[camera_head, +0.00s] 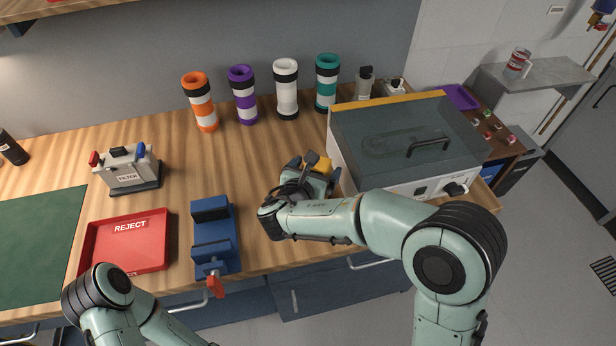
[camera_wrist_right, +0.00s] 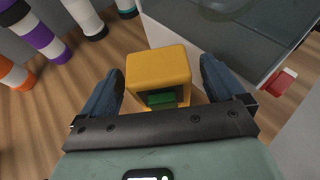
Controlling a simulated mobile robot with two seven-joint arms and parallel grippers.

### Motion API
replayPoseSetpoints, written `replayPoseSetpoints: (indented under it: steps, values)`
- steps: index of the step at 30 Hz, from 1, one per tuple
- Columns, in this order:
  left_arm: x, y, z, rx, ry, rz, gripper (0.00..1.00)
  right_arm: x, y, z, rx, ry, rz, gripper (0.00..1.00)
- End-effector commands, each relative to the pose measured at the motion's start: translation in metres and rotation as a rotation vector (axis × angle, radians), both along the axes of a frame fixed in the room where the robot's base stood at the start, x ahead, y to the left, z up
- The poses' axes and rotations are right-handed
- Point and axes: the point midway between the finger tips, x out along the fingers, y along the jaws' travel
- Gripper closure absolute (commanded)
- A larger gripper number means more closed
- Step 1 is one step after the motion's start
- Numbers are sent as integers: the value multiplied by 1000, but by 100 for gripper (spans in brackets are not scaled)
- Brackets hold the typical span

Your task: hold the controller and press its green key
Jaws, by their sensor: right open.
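The controller is a small yellow box (camera_wrist_right: 158,72) with a green key (camera_wrist_right: 161,98) on a dark panel facing my gripper in the right wrist view. In the head view its yellow top (camera_head: 320,163) shows on the wooden bench, partly hidden by my right gripper (camera_head: 312,172). In the right wrist view my right gripper (camera_wrist_right: 162,66) is open, with one dark finger on each side of the controller. A gap shows beside both fingers. The green key lies close to the gripper's palm bar. My left gripper is out of view; only part of that arm shows.
A grey-lidded machine (camera_head: 400,135) stands just right of the controller. Coloured tubes (camera_head: 286,88) line the back. A blue vise (camera_head: 213,235), a red reject tray (camera_head: 128,242) and a filter box (camera_head: 127,168) lie left. Bare bench lies between vise and controller.

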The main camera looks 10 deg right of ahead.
Motion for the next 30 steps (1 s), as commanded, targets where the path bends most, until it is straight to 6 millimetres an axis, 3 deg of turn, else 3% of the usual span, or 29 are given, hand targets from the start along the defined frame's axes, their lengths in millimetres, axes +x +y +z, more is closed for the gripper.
replayPoseSetpoints:
  steps: [6,17,23,24,25,27,28,30]
  values:
    - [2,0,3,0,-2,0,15,18,-11,-9,0,0,-1,4]
    - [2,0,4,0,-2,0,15,21,-14,-11,1,1,0,4]
    - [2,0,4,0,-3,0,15,21,-14,-11,0,0,0,66]
    - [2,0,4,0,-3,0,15,21,-14,-11,0,0,0,70]
    - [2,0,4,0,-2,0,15,21,-14,-11,0,0,0,39]
    - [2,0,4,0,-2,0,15,21,-14,-11,0,0,0,62]
    - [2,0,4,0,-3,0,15,21,-14,-11,0,0,0,68]
    - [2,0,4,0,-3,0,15,21,-14,-11,0,0,0,68]
